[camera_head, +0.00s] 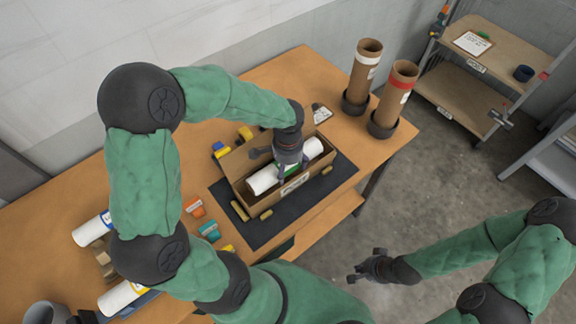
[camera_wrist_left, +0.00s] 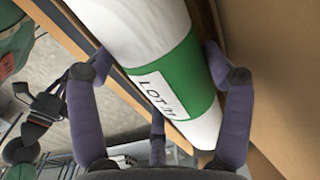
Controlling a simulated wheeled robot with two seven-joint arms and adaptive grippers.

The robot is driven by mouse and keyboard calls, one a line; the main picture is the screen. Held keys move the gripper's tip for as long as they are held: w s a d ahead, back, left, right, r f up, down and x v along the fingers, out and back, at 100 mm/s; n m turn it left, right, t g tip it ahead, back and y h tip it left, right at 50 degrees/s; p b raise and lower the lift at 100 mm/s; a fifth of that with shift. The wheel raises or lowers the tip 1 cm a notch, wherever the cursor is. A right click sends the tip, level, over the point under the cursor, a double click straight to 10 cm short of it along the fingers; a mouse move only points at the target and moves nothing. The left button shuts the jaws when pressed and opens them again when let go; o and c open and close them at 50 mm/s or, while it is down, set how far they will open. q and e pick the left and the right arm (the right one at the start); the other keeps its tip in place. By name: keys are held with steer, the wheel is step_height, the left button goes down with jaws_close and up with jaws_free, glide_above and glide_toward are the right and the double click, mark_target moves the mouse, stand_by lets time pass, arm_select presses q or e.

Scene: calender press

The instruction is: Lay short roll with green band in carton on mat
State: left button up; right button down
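The short white roll with a green band (camera_wrist_left: 174,82) lies lengthwise in the open carton (camera_head: 268,197); in the head view its white end (camera_head: 312,147) shows at the right. The carton stands on the dark mat (camera_head: 343,171). My left gripper (camera_head: 276,170) reaches down over the roll's middle, partly hiding it. In the left wrist view its fingers stand spread on both sides of the green band. The left finger seems apart from the roll; the right finger is close to it, contact unclear. My right gripper (camera_head: 366,266) is empty, with fingers spread, beyond the table's front edge.
Two upright brown tubes (camera_head: 364,62) (camera_head: 396,90) stand in black bases at the table's right end. Other white rolls (camera_head: 92,230) (camera_head: 120,297) lie at the left. Small coloured blocks lie near the mat. A shelf rack (camera_head: 490,62) stands at the back right.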

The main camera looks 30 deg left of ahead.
arm_select(q)
steer(key=o, duration=0.4)
steer(key=shift+c, duration=0.2)
stand_by(0.5)
steer(key=c, duration=0.3)
steer(key=shift+s, duration=0.1)
steer(key=shift+c, duration=0.9)
steer(key=shift+d+f, duration=0.1)
steer(key=shift+o, duration=0.6)
steer(key=shift+s+f, duration=0.1)
